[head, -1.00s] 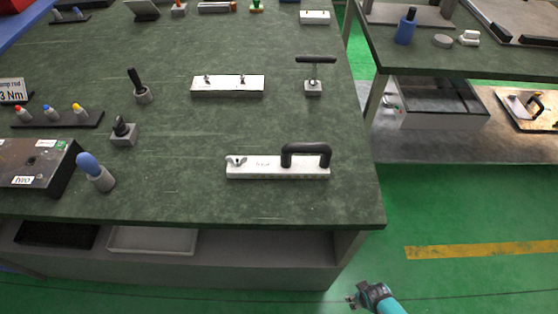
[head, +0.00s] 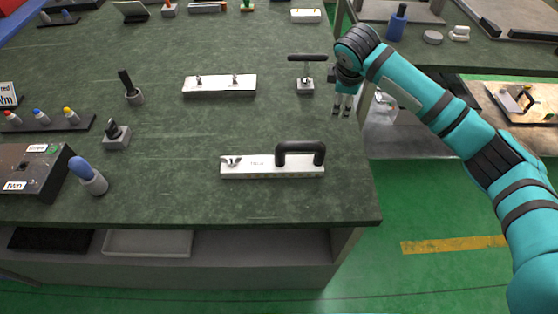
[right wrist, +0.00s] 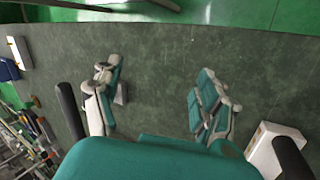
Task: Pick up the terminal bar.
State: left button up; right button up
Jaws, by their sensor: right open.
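Two pale bars lie on the green table, and I cannot tell for certain which is the terminal bar. One bar with two small posts (head: 219,86) lies mid-table. The other, with a wing nut and a black arched handle (head: 272,166), lies nearer the front edge; its end and handle also show at lower right in the right wrist view (right wrist: 262,150). My right gripper (head: 342,110) is open and empty, pointing down near the table's right edge, beside the T-handled tool. My left gripper is out of view.
Small upright tools (head: 133,88) and a dark box (head: 30,168) stand on the left. A second bench (head: 450,60) is at the right across a gap.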

jog(key=s+a+r+n+g+y, duration=0.1)
jog(key=s+a+r+g, duration=0.15)
jog(key=s+a, duration=0.45)
notch_tip(320, 180, up, 3)
jog(key=n+g, duration=0.2)
send_over(299, 162)
jog(key=shift+w+a+r, duration=0.15)
jog(key=shift+w, duration=0.05)
jog(key=shift+s+f+g, duration=0.25)
notch_tip(299, 162, down, 11)
jog(key=shift+f, duration=0.2)
jog(key=shift+c, duration=0.4)
grip_shut()
